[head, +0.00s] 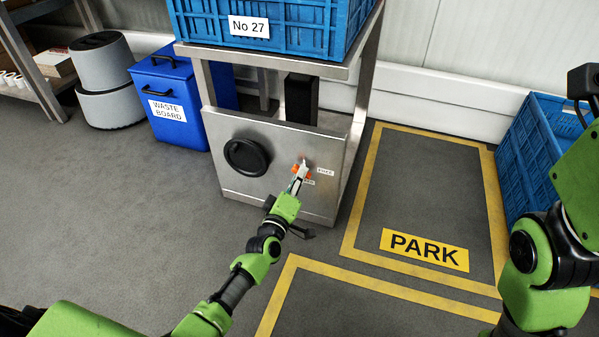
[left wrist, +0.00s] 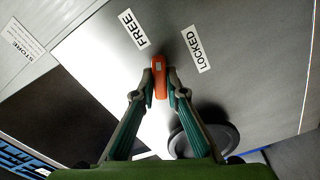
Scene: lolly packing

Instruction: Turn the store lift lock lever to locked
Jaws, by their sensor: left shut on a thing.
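The orange lock lever (left wrist: 159,78) is on the steel front panel (head: 232,184) of the store lift. In the left wrist view its tip lies between the FREE label (left wrist: 133,29) and the LOCKED label (left wrist: 196,48). My left gripper (left wrist: 160,82) is shut on the lever, one finger on each side. In the head view my left gripper (head: 298,178) reaches the panel and covers part of the lever (head: 295,169). A round black knob (head: 246,157) sits on the panel, left of the lever. My right arm shows at the right edge; its gripper is not seen.
A blue crate marked No 27 (head: 290,28) rests on the lift's top. A blue waste board bin (head: 172,80) and grey round containers (head: 105,72) stand to the left. The yellow-lined PARK bay (head: 425,249) on the right is empty. Another blue crate (head: 530,145) stands beyond it.

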